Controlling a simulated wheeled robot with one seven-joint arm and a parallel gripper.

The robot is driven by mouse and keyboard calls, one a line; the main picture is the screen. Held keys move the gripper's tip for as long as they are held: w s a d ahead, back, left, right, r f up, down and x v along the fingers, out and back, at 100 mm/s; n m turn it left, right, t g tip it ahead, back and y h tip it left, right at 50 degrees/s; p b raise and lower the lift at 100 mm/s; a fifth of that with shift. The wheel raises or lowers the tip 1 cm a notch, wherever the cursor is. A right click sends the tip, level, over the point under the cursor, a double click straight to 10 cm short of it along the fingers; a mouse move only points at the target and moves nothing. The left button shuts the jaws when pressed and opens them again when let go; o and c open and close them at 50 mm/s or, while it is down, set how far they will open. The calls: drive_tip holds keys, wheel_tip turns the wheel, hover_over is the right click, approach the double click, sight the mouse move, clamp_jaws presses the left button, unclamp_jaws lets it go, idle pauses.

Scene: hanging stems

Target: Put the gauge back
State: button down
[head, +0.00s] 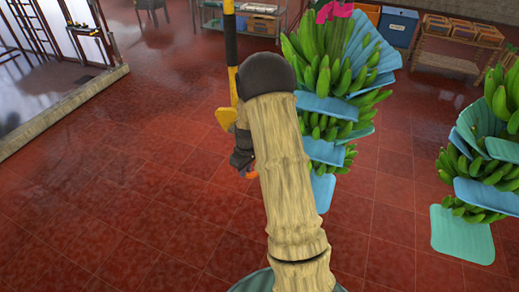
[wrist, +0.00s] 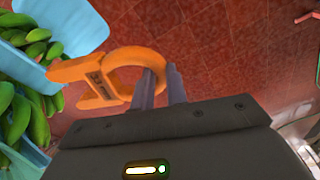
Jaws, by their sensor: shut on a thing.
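The gauge (wrist: 100,78) is an orange C-shaped tool with dark markings on its flat body. In the wrist view my gripper (wrist: 162,74) is shut on its ring end, with the flat body out to the left. In the head view my gripper (head: 243,160) is partly hidden behind my tan arm, and only a small orange bit of the gauge (head: 250,174) shows below it. A dark and yellow upright post (head: 231,60) stands just behind my gripper, with a yellow piece (head: 227,118) low on it. I cannot tell whether the gauge touches anything else.
A hanging banana stem (head: 330,75) with blue pads is close to the right of my arm. A second stem (head: 480,165) hangs at the far right. Shelves (head: 455,45) and a blue bin (head: 398,25) stand at the back. The red tiled floor at left is clear.

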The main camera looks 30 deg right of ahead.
drive_tip(key=s+a+f+m, duration=0.1)
drive_tip(key=s+a+f, duration=0.2)
drive_tip(key=f, duration=0.6)
drive_tip(key=s+a+f+m+b, duration=0.1)
drive_tip(key=s+a+f, duration=0.2)
drive_tip(key=f, duration=0.7)
drive_tip(key=s+a+f+m+b, duration=0.1)
drive_tip(key=s+a+f, duration=0.3)
drive_tip(key=f, duration=0.5)
drive_tip(key=shift+a+f+m, duration=0.3)
drive_tip(key=shift+a+m, duration=0.25)
drive_tip(key=shift+m, duration=0.05)
